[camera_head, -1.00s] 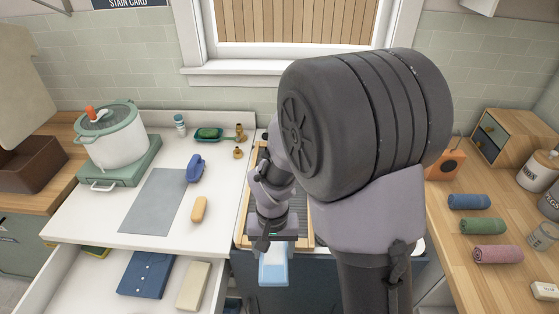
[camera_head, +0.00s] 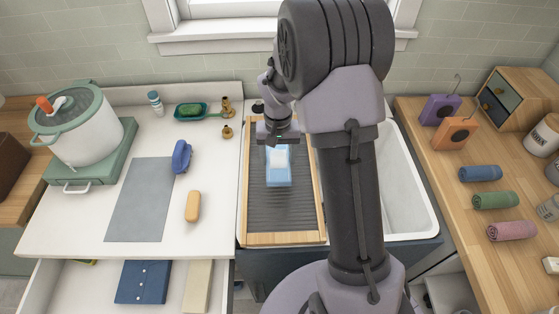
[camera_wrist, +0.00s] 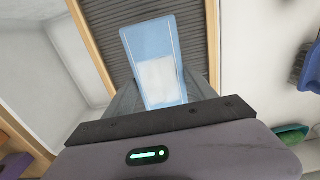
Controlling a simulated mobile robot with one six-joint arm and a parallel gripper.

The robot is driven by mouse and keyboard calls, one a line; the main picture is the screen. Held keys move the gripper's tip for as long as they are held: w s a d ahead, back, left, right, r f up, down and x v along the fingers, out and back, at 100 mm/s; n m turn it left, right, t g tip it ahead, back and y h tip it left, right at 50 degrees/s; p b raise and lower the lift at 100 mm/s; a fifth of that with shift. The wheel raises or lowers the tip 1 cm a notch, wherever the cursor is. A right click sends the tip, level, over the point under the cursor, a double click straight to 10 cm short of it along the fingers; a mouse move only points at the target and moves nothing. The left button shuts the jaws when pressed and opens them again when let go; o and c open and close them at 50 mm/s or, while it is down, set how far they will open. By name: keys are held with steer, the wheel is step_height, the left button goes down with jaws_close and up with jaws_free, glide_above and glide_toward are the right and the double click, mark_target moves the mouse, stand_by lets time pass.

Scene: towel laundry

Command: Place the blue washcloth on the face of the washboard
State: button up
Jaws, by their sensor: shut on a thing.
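The washboard (camera_head: 257,211) has a grey ribbed face in a wooden frame and lies across the left part of the sink. It also shows in the wrist view (camera_wrist: 128,18). The blue washcloth (camera_head: 278,178) is light blue with a white patch and is over the ribbed face. In the wrist view the washcloth (camera_wrist: 150,45) reaches out from my gripper (camera_wrist: 160,95). My gripper (camera_head: 277,141) is shut on the cloth's far end. I cannot tell whether the cloth touches the ribs. My arm hides the washboard's upper right part.
The white sink basin (camera_head: 405,195) is open right of my arm. Left, the counter holds a grey mat (camera_head: 140,200), a blue brush (camera_head: 181,156), a yellow bar (camera_head: 192,206) and a green soap dish (camera_head: 191,110). Rolled towels (camera_head: 495,200) lie on the right wooden counter. A drawer (camera_head: 130,285) stands open.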

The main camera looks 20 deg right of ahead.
mark_target(280, 156)
steer(key=shift+w+d, duration=0.35)
steer(key=f, duration=0.2)
steer(key=f+b, duration=0.1)
steer(key=f, duration=0.1)
steer(key=shift+w+d, duration=0.15)
steer(key=shift+w, duration=0.05)
steer(key=shift+r, duration=0.2)
steer(key=shift+f, duration=0.15)
steer(key=o, duration=1.4)
